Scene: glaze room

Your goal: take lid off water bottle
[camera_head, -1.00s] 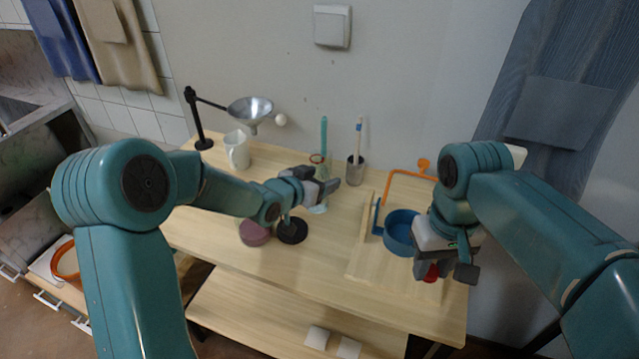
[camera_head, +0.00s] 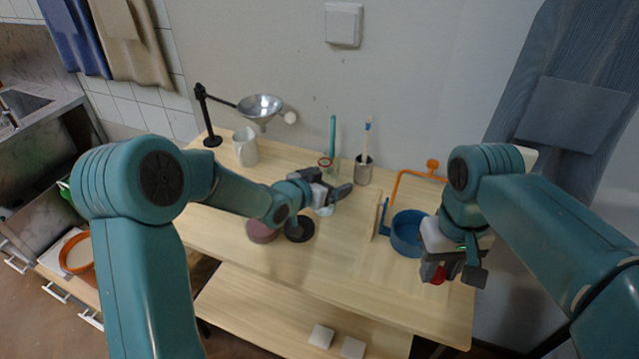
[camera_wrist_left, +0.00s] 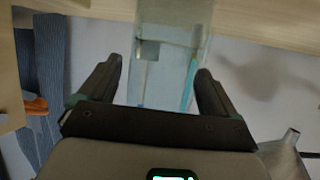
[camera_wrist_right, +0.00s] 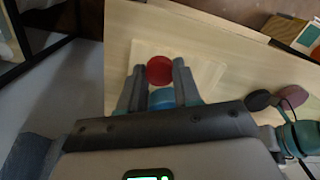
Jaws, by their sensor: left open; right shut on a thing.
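In the left wrist view my left gripper's two fingers (camera_wrist_left: 158,78) are open, one on each side of the bottle. My right gripper (camera_head: 453,274) is shut on a small round red lid (camera_head: 438,276), well to the right of the bottle and low over the table's front right. The red lid (camera_wrist_right: 160,70) also shows at the fingertips in the right wrist view.
A blue round pan (camera_head: 407,234) is beside my right gripper on a pale board. An orange bent rod (camera_head: 396,187) is behind it. Mauve (camera_head: 261,232) and black (camera_head: 299,230) discs lie near my left gripper. A mug (camera_head: 245,148), a funnel stand (camera_head: 209,125) and a brush cup (camera_head: 363,172) stand behind.

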